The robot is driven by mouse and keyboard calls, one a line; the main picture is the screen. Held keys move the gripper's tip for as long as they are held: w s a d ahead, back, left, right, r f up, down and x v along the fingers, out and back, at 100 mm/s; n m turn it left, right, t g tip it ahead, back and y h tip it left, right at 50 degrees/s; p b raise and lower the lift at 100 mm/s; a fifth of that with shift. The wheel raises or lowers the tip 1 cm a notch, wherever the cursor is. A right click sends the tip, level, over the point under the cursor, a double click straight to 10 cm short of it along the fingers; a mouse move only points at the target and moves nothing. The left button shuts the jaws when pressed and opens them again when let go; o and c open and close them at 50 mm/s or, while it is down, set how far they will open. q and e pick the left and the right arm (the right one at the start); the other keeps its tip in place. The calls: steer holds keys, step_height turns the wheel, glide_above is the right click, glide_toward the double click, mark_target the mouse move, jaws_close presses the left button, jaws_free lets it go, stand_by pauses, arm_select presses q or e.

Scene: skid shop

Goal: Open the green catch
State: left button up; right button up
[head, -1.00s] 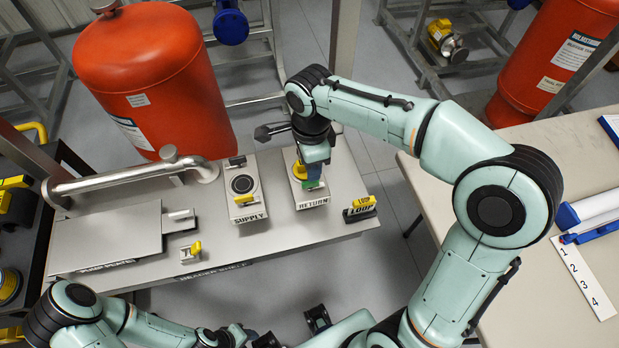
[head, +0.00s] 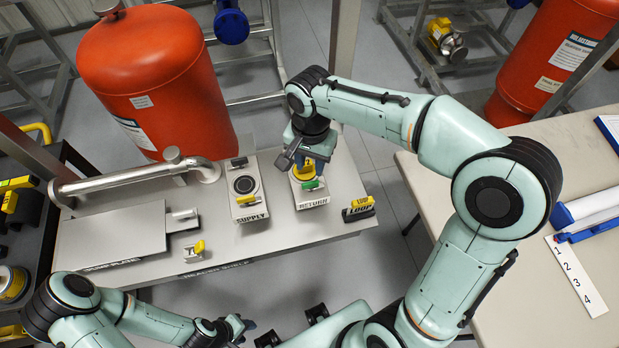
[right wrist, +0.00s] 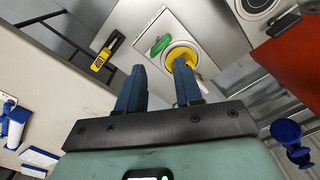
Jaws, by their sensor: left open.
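The green catch (head: 314,184) is a small lever on the front of the grey block labelled RETURN (head: 312,202). It also shows in the right wrist view (right wrist: 160,45), lying beside a round yellow-rimmed fitting (right wrist: 182,56). My right gripper (head: 315,168) is above the block, just behind the catch. In the right wrist view its two blue fingers (right wrist: 158,68) are spread, with nothing between them; the catch shows beyond the fingertips, apart from them. One finger covers part of the yellow fitting. My left gripper (head: 242,327) is open and empty, low in front of the bench.
The SUPPLY block (head: 244,190) with a yellow catch stands left of RETURN. A yellow and black LOOP piece (head: 358,208) stands to its right. A steel pipe (head: 130,178) and a grey plate (head: 120,235) occupy the bench's left. A red tank (head: 155,80) stands behind.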

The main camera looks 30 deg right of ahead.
steer(key=shift+w+r+n, duration=0.1)
steer(key=shift+r+n, duration=0.1)
steer(key=shift+n, duration=1)
arm_select(q)
steer(key=shift+w+r, duration=0.3)
steer(key=shift+r, duration=0.05)
arm_select(e)
steer(key=shift+n, duration=0.3)
steer(key=shift+r+n+p, duration=0.25)
steer(key=shift+n+p, duration=0.2)
steer(key=shift+n, duration=0.45)
arm_select(q)
steer(key=shift+w+r, duration=0.55)
steer(key=shift+r, duration=0.1)
arm_select(e)
steer(key=shift+r+n, duration=0.1)
steer(key=shift+n, duration=1.1)
arm_select(q)
steer(key=shift+s, duration=0.15)
